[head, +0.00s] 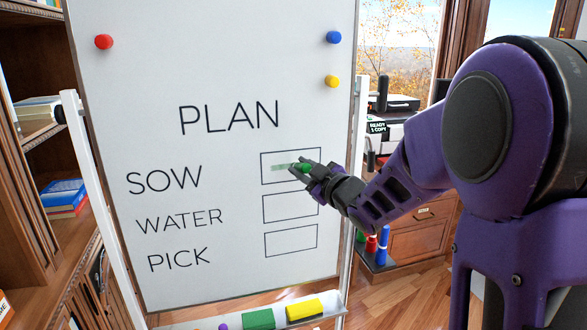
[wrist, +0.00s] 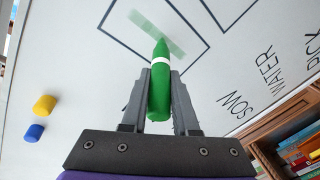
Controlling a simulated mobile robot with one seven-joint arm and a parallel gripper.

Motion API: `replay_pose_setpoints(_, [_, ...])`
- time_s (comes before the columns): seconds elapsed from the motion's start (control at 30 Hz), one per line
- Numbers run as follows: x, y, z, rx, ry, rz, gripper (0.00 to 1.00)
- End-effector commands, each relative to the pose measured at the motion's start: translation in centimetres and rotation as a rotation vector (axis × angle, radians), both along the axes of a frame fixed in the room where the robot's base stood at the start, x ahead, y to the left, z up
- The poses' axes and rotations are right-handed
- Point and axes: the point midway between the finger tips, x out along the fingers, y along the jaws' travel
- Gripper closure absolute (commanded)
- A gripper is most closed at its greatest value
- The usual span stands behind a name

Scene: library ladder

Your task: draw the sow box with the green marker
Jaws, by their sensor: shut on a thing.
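The whiteboard (head: 120,90) reads PLAN, with SOW, WATER and PICK each beside a drawn box. My gripper (head: 297,166) is at the SOW box (head: 264,180), the top one, shut on the green marker (head: 303,168). In the wrist view the marker (wrist: 159,85) lies between both fingers, its tip pointing at the board. A pale green stroke (head: 280,167) lies inside the SOW box, left of the tip; it also shows in the wrist view (wrist: 157,33). I cannot tell whether the tip touches the board. My gripper hides the box's right part.
The board's tray holds a green block (head: 258,319) and a yellow block (head: 304,309). Red (head: 371,244) and blue (head: 382,246) markers stand on a shelf right of the board. Magnets sit near the board's top. Wooden shelves stand at left.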

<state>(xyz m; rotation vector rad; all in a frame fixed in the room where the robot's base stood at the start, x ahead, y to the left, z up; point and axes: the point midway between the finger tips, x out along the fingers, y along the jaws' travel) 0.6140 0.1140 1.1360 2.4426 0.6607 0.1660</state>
Motion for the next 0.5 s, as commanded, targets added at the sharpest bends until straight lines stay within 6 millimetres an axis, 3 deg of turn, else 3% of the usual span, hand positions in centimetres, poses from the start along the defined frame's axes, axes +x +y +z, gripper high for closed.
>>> replay_pose_setpoints(0.2, [0.6, -1.8, 0.1, 0.001, -0.002, -0.001, 1.00])
replay_pose_setpoints(0.5, [0.8, -2.5, 0.1, 0.000, -0.001, -0.001, 1.00])
